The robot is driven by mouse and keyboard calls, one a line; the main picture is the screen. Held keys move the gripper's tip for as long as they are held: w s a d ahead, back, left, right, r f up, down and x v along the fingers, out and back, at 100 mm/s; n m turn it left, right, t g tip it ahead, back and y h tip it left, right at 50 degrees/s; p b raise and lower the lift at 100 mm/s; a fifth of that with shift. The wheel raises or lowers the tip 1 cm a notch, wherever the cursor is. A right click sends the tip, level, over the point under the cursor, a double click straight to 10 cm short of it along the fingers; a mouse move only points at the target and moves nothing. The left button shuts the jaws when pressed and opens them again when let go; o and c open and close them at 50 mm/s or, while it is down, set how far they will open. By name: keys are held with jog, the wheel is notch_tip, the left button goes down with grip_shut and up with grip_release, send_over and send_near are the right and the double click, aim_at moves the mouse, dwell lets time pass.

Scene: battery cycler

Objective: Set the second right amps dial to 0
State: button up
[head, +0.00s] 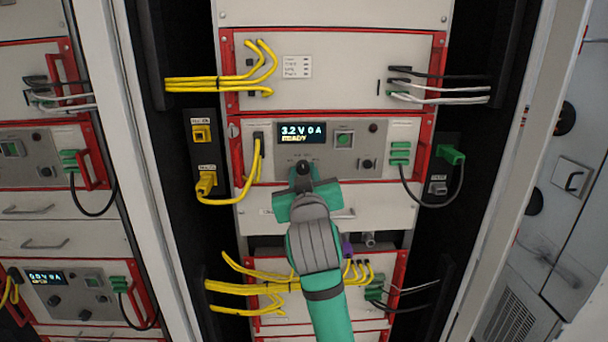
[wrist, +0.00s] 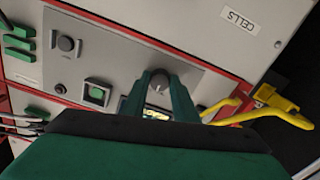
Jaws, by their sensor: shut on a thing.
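The middle cycler unit (head: 390,160) has a grey front panel with a lit display (head: 301,134) reading "3.2 V 0 A" and "READY". My gripper (head: 302,172) is at this panel just below the display. In the wrist view its two green fingers (wrist: 158,90) are closed around a dark round dial (wrist: 159,78), one on each side. The dial's pointer and most of its scale are hidden by the fingers. Part of the display (wrist: 156,114) shows between the fingers. A second dark knob (head: 366,163) sits at the panel's right; it also shows in the wrist view (wrist: 65,43).
A green square button (head: 344,139) sits right of the display. Yellow cables (head: 240,196) run from the unit's left side to a yellow plug (head: 206,183). Green connectors (head: 400,153) with a black cable are on the right. Red handles (head: 424,158) stand out at the unit's sides.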

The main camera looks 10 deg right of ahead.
jog(key=n, duration=1.1)
dwell(0.6)
jog(key=o, duration=1)
jog(key=shift+o, duration=0.2)
jog(key=shift+s, duration=0.1)
jog(key=s, duration=1)
jog(key=shift+s+a, duration=0.2)
jog(key=shift+s, duration=0.15)
